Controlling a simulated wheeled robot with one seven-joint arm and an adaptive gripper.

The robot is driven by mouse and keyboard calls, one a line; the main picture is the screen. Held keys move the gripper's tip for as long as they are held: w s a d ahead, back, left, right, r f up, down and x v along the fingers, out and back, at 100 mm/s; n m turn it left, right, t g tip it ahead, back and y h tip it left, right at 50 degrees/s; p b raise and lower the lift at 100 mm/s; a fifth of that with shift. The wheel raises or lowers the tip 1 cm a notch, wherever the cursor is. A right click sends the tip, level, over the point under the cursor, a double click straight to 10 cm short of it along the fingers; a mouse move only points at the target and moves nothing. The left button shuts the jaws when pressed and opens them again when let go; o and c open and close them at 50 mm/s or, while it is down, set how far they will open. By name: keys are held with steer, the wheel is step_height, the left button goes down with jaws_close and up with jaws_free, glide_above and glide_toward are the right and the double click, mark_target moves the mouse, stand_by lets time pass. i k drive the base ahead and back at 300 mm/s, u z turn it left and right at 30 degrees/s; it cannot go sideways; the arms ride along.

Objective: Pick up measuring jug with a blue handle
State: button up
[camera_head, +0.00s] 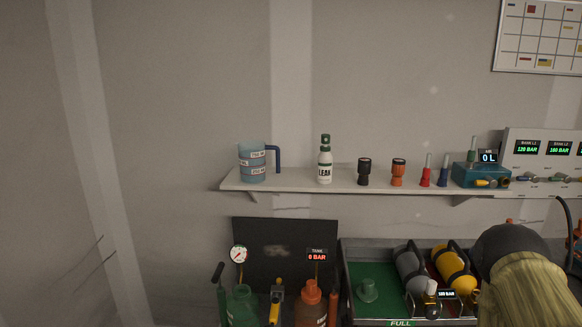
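The measuring jug (252,163) stands upright at the left end of the wall shelf. Its body is blue and see-through with white printed labels, and its dark blue handle (273,158) points to the right. Nothing is touching the jug, and it stands apart from the bottle to its right. My gripper is not in view.
The shelf (298,182) also holds a white leak-spray bottle (324,163), black (364,172) and orange (398,172) fittings, and a teal device (473,176). Below are a gauge (238,255), green (243,304) and orange (311,306) bottles, and a tray (345,272) with cylinders. Wall left of the jug is bare.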

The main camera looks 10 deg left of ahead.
mark_target(252, 154)
steer(key=z, duration=0.8)
steer(key=i, duration=1.1)
steer(key=u, duration=2)
